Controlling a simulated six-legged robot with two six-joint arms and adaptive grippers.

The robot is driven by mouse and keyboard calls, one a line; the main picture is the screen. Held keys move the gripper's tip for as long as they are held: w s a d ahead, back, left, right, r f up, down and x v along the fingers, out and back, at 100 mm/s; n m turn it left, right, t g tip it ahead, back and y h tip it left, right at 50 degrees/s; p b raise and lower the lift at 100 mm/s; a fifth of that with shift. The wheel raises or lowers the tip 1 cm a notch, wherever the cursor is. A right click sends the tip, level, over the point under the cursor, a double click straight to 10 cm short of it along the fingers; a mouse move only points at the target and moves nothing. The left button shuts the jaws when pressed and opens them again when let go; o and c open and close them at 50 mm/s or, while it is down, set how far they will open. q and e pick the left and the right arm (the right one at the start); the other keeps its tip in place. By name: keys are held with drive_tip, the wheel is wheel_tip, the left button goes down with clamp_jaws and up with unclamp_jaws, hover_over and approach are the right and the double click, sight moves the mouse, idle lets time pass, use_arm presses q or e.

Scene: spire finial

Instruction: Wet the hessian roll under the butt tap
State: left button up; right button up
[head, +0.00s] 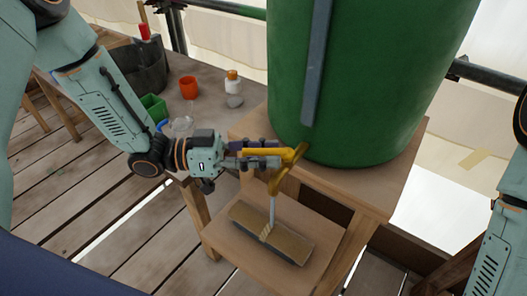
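The tan hessian roll (285,242) lies on the low wooden shelf of the stand, below the brass tap (285,179) of the green butt (365,80). A thin pale stream (272,211) runs from the tap down to the middle of the roll. The roll's lower side looks dark; how wet it is I cannot tell. My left gripper (262,154) is at the tap, its fingers above and below the yellow tap lever, and looks shut on it. My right arm shows at the right edge; its gripper is out of view.
Plank floor (60,185) lies below.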

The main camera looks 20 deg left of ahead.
use_arm(q)
drive_tip(key=shift+a, duration=0.1)
drive_tip(key=shift+c, duration=1.4)
clamp_jaws()
